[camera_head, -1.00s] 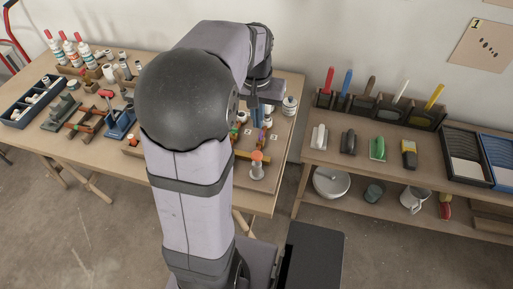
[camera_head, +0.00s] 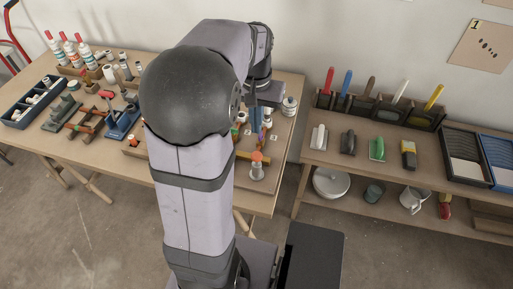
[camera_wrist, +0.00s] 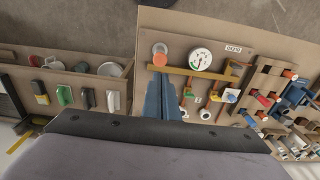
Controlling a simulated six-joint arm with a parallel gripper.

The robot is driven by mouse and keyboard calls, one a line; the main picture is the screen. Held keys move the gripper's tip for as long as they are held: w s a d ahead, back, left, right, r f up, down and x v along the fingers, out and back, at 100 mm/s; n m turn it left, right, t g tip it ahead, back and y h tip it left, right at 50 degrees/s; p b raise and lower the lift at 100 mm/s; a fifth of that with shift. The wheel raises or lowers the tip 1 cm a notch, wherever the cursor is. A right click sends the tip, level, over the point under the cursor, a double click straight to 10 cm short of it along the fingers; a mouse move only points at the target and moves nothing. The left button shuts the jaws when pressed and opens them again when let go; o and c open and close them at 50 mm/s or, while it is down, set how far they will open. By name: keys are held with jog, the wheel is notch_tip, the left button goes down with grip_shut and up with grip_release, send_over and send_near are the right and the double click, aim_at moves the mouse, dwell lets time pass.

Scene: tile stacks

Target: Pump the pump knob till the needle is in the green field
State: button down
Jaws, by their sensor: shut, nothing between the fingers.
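The pump, a grey cylinder with an orange knob (camera_head: 257,156) on top, stands near the right front of the workbench in the head view. In the wrist view the orange knob (camera_wrist: 160,58) shows just beyond my fingertips. A round white gauge (camera_wrist: 200,59) with a green mark sits beside it on the board; its needle is too small to read. My gripper (camera_wrist: 160,84) points down with its blue fingers together and nothing between them. In the head view my gripper (camera_head: 257,120) is behind the pump, above the board and apart from the knob. My arm hides the gauge there.
A wooden bar (camera_wrist: 203,74) runs between my fingers and the gauge. Valves and small fittings crowd the bench to the right in the wrist view. A shelf (camera_head: 310,153) with trowels and brushes stands to the right in the head view.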

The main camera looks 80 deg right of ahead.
aim_at(256, 157)
jog(key=f+p, duration=0.1)
jog(key=f, duration=0.3)
jog(key=f+p, duration=0.1)
jog(key=f, duration=0.3)
jog(key=f+p, duration=0.1)
jog(key=f, duration=0.3)
jog(key=shift+d+f, duration=0.1)
jog(key=shift+d, duration=0.2)
jog(key=shift+f, duration=0.1)
notch_tip(256, 157, down, 3)
jog(key=shift+f+b, duration=0.1)
jog(key=shift+b, duration=0.85)
jog(key=shift+a, duration=0.2)
notch_tip(256, 157, up, 5)
jog(key=p, duration=0.4)
jog(key=shift+r, duration=0.25)
notch_tip(256, 157, up, 9)
jog(key=b, duration=0.3)
jog(key=shift+a, duration=0.2)
